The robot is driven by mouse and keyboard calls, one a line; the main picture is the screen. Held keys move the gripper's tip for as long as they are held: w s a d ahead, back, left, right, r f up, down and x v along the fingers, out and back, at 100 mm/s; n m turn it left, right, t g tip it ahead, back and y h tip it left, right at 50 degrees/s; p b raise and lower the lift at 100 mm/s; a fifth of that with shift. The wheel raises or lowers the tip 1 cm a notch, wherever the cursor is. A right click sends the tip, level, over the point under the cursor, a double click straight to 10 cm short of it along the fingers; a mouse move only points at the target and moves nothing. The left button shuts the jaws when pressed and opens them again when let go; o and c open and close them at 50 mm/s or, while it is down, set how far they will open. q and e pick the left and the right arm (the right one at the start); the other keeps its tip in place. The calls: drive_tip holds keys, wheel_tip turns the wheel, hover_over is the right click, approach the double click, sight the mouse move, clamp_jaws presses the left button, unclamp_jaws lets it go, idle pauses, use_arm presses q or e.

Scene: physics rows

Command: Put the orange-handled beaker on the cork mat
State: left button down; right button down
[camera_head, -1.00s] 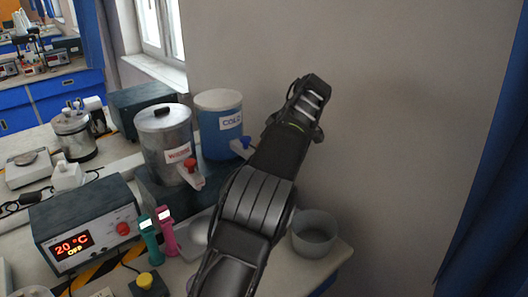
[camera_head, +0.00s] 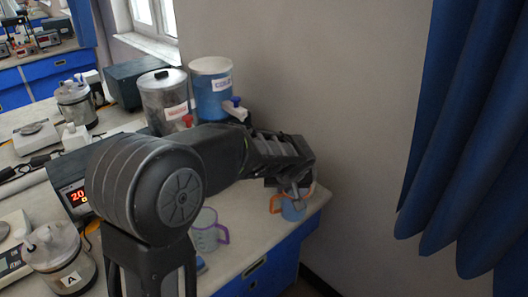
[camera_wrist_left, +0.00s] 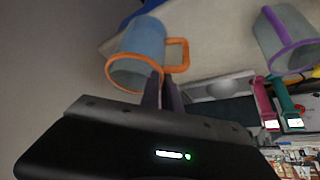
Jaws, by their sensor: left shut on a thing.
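The orange-handled beaker (camera_head: 292,210) is bluish with an orange rim and stands near the right end of the bench by the wall. In the left wrist view the same beaker (camera_wrist_left: 143,42) shows its orange rim and handle beside my fingers. My left gripper (camera_head: 294,188) reaches down to it from above and is shut on it at the rim near the handle; the exact contact is partly hidden. In the left wrist view the fingertips (camera_wrist_left: 163,80) overlap the rim. I cannot make out the cork mat. My right gripper is not in view.
A purple-handled beaker (camera_head: 206,232) stands to the left, nearer the front edge. Behind my arm are a steel tank (camera_head: 165,98) and a blue tank (camera_head: 212,92) with taps. The heater box (camera_head: 72,194) is partly covered by my arm. The wall lies close behind.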

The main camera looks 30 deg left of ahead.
use_arm(q)
drive_tip(key=s+d+f+m+t+h, duration=0.1)
drive_tip(key=s+d+f+m+h, duration=0.2)
drive_tip(key=d, duration=0.6)
wheel_tip(320, 180, down, 3)
drive_tip(key=s+m, duration=0.1)
drive_tip(key=m, duration=0.2)
drive_tip(key=shift+s+r+h, duration=0.15)
drive_tip(key=shift+s+h, duration=0.15)
